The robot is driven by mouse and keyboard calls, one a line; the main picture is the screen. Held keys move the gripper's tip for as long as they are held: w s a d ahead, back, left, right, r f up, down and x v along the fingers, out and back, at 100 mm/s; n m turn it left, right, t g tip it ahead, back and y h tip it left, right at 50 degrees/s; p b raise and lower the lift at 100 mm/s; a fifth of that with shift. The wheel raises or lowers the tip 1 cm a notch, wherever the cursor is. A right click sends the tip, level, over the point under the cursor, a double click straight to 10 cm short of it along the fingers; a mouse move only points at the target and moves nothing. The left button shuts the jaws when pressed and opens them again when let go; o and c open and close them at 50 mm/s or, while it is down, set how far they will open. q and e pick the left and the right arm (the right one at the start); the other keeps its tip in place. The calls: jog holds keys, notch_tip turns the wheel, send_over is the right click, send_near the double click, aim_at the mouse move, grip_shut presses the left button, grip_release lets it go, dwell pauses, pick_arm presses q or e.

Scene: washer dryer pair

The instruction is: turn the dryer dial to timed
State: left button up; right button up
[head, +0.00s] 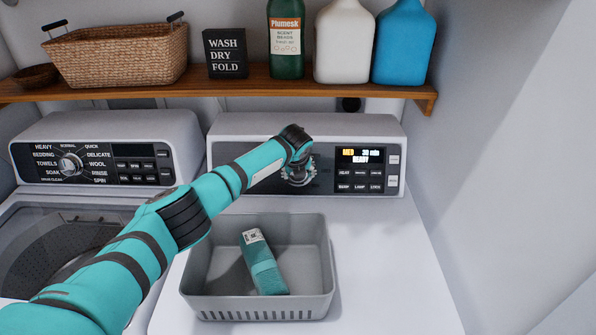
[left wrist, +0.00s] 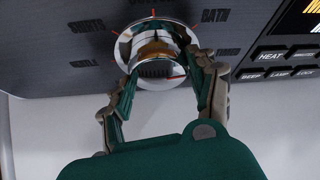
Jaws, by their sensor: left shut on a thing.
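The dryer (head: 360,235) stands on the right, and its control panel carries a round dial with a silver rim. In the left wrist view the dial (left wrist: 155,48) shows with red marks around it and dark labels on the panel, one reading BATH. My left gripper (head: 298,175) reaches the dial in the head view and hides most of it, including the labels. In the left wrist view my left gripper (left wrist: 160,75) has one finger on each side of the dial's knob and is shut on it. The dial's pointer setting cannot be made out. My right gripper is not in view.
The dryer display (head: 361,155) reads MED, 30 min, READY, with buttons below. A grey basket (head: 322,265) holding a teal item sits on the dryer top. The washer (head: 120,130) is at left. A wooden shelf (head: 215,79) with bottles hangs above.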

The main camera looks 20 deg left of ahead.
pick_arm(q)
jog(key=shift+f, duration=0.1)
dwell(0.4)
jog(key=o, duration=1.2)
jog(key=shift+s+d+r, duration=0.1)
jog(key=shift+s+r, duration=0.15)
jog(key=shift+r, duration=0.25)
jog(key=v, duration=1.1)
